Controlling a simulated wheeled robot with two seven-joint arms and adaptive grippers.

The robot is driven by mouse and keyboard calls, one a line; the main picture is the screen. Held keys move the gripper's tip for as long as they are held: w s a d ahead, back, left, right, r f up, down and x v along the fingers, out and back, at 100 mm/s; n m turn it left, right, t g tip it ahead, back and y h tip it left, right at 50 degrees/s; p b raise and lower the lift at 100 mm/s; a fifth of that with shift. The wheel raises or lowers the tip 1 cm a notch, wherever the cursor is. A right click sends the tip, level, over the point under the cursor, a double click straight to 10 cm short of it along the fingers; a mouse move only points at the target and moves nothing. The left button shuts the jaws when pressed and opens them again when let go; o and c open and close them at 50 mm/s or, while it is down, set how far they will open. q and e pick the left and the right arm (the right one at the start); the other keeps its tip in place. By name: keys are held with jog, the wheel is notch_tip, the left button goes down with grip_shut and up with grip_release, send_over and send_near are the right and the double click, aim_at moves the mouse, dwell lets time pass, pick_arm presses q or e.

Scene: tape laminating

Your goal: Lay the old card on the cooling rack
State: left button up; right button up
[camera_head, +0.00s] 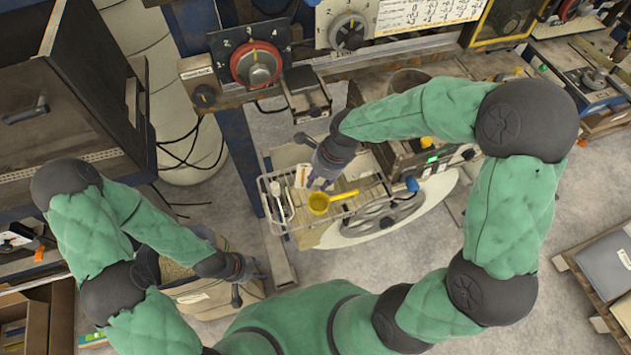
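My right gripper (319,182) points down over a wire rack (272,222), which stands on a small bench in the middle of the view. A small white card-like piece with an orange mark (302,175) shows just left of the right gripper's fingers. I cannot tell whether it is held or lies on the rack, or whether it is the old card. The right fingers are small and partly hidden by the wrist. My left gripper (251,282) hangs low at the left, over the edge of an open sack or bin, apart from the rack. Its fingers are too small to read.
A yellow ladle-like tool (320,204) and a white spoon-like tool (279,199) lie at the rack. A machine with a handwheel (383,222) stands right of it. A red dial panel (256,64) is behind.

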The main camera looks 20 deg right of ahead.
jog(key=p+v, duration=0.1)
jog(key=v, duration=0.7)
jog(key=shift+r, duration=0.4)
